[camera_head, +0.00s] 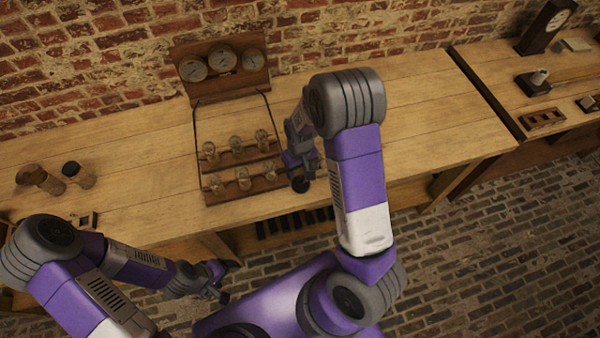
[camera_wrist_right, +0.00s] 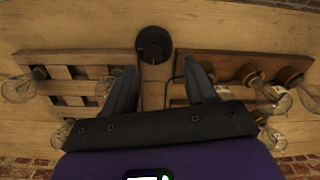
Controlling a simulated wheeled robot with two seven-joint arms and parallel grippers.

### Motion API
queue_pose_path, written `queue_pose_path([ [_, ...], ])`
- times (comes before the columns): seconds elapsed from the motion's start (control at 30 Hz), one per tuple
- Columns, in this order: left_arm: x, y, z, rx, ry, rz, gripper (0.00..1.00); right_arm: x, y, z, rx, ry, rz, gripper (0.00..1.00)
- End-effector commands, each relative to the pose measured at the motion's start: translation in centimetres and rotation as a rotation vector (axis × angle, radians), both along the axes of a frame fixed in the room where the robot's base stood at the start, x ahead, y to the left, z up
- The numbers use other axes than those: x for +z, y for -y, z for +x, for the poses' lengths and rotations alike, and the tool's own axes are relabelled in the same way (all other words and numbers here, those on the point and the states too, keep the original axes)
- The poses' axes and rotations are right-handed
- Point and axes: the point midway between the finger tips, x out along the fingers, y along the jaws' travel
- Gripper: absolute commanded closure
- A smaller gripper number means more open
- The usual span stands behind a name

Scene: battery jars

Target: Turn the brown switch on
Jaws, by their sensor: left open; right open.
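A dark, brownish-black round knob (camera_wrist_right: 153,45), which looks like the switch, sits on the wooden bench top between two bulb racks in the right wrist view. A dark disc (camera_head: 301,184) near the bench's front edge in the head view appears to be the same knob. My right gripper (camera_wrist_right: 158,66) is open and empty, its fingertips just short of the knob and on either side of it in the picture; I see no contact. The knob's on or off position cannot be told. My left gripper (camera_head: 226,282) is open and empty, low in front of the bench.
A rack with several glass bulbs (camera_head: 240,163) stands left of my right gripper, cabled to a gauge panel (camera_head: 222,65). The bench top right of my arm is clear.

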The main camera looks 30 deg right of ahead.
Motion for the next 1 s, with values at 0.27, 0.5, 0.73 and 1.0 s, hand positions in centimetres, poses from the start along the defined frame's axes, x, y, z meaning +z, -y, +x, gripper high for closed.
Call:
queue_pose_path([
  [0.27, -0.3, 0.0, 0.0, 0.000, 0.001, 0.000, 0.22, -0.6, 1.1, 0.6, 0.004, -0.010, -0.022, 0.44],
  [0.5, -0.7, 0.0, 0.0, 0.000, 0.001, 0.000, 0.22, -4.4, 1.0, 0.6, 0.005, -0.008, -0.021, 0.44],
  [0.73, -0.8, 0.0, 0.0, 0.000, 0.001, 0.000, 0.22, -5.8, 1.0, 0.7, 0.003, -0.005, -0.020, 0.44],
  [1.0, -0.8, 0.0, 0.0, 0.000, 0.001, 0.000, 0.22, -5.9, 1.0, 0.7, 0.004, -0.004, -0.020, 0.48],
])
